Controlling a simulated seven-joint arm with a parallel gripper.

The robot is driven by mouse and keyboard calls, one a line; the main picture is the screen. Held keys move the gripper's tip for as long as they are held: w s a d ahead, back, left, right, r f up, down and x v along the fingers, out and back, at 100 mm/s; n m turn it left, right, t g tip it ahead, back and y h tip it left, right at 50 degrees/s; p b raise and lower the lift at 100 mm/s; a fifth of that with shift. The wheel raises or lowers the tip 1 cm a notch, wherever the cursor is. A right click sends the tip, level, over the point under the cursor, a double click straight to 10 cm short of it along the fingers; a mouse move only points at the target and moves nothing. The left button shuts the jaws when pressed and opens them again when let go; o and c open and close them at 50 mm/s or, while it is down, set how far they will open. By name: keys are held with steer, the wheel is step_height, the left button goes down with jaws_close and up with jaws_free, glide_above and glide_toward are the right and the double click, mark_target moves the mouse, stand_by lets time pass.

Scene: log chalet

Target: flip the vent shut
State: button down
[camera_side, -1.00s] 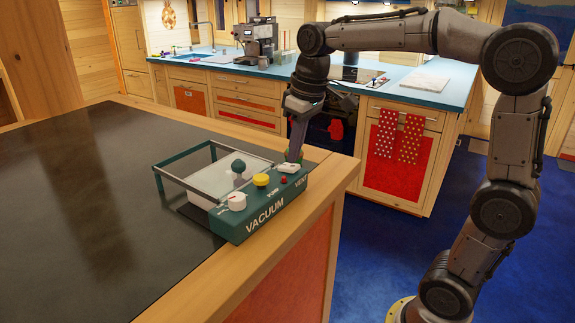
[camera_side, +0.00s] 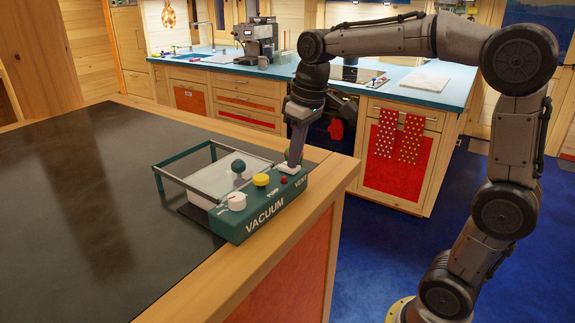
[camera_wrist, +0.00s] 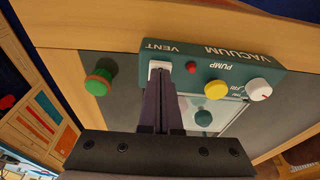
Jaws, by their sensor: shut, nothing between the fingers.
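The teal vacuum box (camera_side: 262,208) sits at the counter's edge, lettered VACUUM, PUMP and VENT. The vent switch is a small white piece beside the VENT label; it shows in the wrist view (camera_wrist: 159,66) just past my fingertips. In the side view my fingertips mostly cover it. My gripper (camera_side: 290,163) is shut and empty, pointing down at the switch; it also shows in the wrist view (camera_wrist: 161,88). I cannot tell whether the tips touch the switch, or which way it is tipped.
Beside the switch are a red button (camera_wrist: 191,67), a yellow knob (camera_wrist: 216,89) and a white dial (camera_wrist: 258,90). A glass-lidded frame with a dark green knob (camera_side: 238,166) adjoins the box. The dark counter (camera_side: 80,210) is clear at left.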

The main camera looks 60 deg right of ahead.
stand_by(0.3)
steer(key=shift+r, duration=0.55)
steer(key=shift+r, duration=0.1)
steer(key=shift+w+v, duration=0.2)
steer(key=shift+v, duration=0.85)
steer(key=shift+w+v, duration=0.25)
steer(key=shift+v, duration=0.75)
steer(key=shift+r, duration=0.45)
